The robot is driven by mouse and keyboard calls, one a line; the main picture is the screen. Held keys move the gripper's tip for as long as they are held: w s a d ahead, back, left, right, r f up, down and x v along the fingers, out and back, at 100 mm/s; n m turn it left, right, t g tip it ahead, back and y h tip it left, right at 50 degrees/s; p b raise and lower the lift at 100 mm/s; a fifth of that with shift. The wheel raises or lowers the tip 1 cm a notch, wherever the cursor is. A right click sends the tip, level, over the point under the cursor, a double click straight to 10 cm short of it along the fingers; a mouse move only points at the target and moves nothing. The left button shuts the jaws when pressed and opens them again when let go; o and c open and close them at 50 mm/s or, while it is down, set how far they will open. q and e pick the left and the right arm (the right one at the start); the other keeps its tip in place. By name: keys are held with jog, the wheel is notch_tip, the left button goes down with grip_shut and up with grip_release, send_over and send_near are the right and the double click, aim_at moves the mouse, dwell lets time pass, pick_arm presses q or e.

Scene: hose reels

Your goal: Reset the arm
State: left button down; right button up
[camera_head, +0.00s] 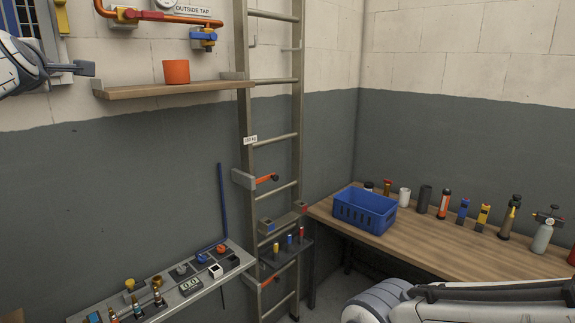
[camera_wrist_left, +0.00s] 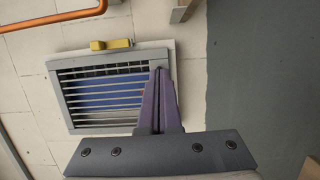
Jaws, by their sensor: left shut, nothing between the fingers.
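My left gripper (camera_head: 84,68) is at the upper left in the head view, in front of the wall by the vent. In the left wrist view its fingers (camera_wrist_left: 158,75) are together with nothing between them. They overlap the right edge of the louvred vent (camera_wrist_left: 85,98), which has grey slats with blue behind. I cannot tell whether they touch it. My right arm (camera_head: 470,305) crosses the lower right of the head view. Its gripper is not visible.
A wooden shelf (camera_head: 130,92) with an orange pot (camera_head: 176,72) is right of my left gripper, below an orange pipe (camera_head: 165,18). A ladder (camera_head: 246,110) stands in the middle. A bench (camera_head: 430,240) holds a blue crate (camera_head: 364,213) and several bottles and tools.

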pick_arm(q)
jog(key=w+d+f+m+h+b, duration=0.1)
jog(key=w+d+f+m+h, duration=0.15)
jog(key=d+f, duration=0.35)
jog(key=w+d+f+m+g+h+b, duration=0.1)
jog(key=d+f+m+h, duration=0.2)
jog(key=d+f, duration=0.3)
jog(key=w+d+f+m+h+b, duration=0.1)
jog(key=w+d+f+m+h, duration=0.15)
jog(key=d+f, duration=0.3)
jog(key=s+d+f+m+g+h+b, duration=0.35)
jog(key=d+f+m, duration=0.35)
jog(key=d+f, duration=0.7)
jog(key=s+d+f+m+g+h+b, duration=0.2)
jog(key=s+d+f+m+g, duration=0.4)
jog(key=s+d+f+m, duration=0.65)
jog(key=s+f+m+g+y+b, duration=0.1)
jog(key=s+f+m+g, duration=0.1)
jog(key=s+f, duration=0.4)
jog(key=s+d+f+m+g+y+b, duration=0.1)
jog(key=s+f+m+g, duration=0.1)
jog(key=s+f, duration=0.4)
jog(key=s+m, duration=0.1)
jog(key=s, duration=0.4)
jog(key=shift+d+f, duration=0.15)
pick_arm(e)
notch_tip(320, 180, down, 11)
jog(key=shift+s+d, duration=0.2)
pick_arm(q)
jog(key=shift+s, duration=0.1)
